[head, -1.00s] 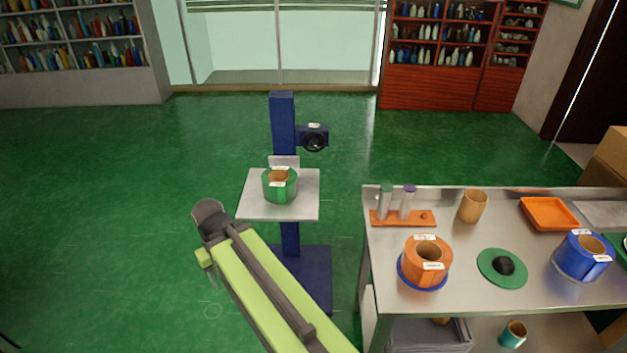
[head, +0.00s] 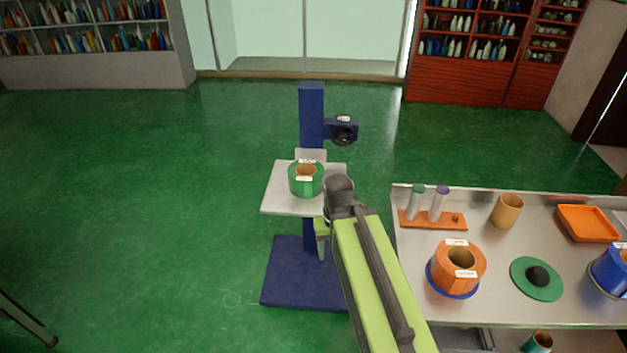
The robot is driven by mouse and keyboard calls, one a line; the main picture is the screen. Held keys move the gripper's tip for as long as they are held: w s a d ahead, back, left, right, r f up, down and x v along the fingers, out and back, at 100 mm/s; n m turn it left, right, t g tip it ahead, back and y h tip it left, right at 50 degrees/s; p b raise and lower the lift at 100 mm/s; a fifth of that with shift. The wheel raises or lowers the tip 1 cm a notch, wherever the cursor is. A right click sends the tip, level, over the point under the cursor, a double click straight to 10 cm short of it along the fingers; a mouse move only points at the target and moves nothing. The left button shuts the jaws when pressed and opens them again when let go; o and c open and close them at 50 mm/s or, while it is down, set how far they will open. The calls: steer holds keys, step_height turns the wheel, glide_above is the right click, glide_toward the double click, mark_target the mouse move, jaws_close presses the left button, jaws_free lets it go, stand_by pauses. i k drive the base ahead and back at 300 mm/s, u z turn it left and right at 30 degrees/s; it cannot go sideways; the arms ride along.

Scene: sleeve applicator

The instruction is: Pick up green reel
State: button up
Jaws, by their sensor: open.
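The green reel (head: 305,180) is a thick ring with a brown core and white labels. It sits on a light grey square plate (head: 284,204) fixed to a blue column stand (head: 311,118). My arm reaches up from the bottom of the picture, and its dark end joint is just right of the reel, in front of the plate's right part. A short lime part of my arm shows below that joint. My gripper itself does not show; the arm hides it.
A metal table (head: 400,275) stands at the right, bearing an orange reel (head: 457,267), a green disc (head: 536,279), a blue reel (head: 611,270) and an orange holder (head: 431,220) with two cylinders. A dark ring holder (head: 342,131) juts from the column. Floor left is free.

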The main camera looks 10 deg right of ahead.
mark_target(306, 178)
steer(key=z, duration=0.25)
steer(key=k, duration=0.4)
steer(key=u, duration=1)
steer(key=i, duration=1)
steer(key=u, duration=0.45)
steer(key=i, duration=1.3)
steer(key=z, duration=0.5)
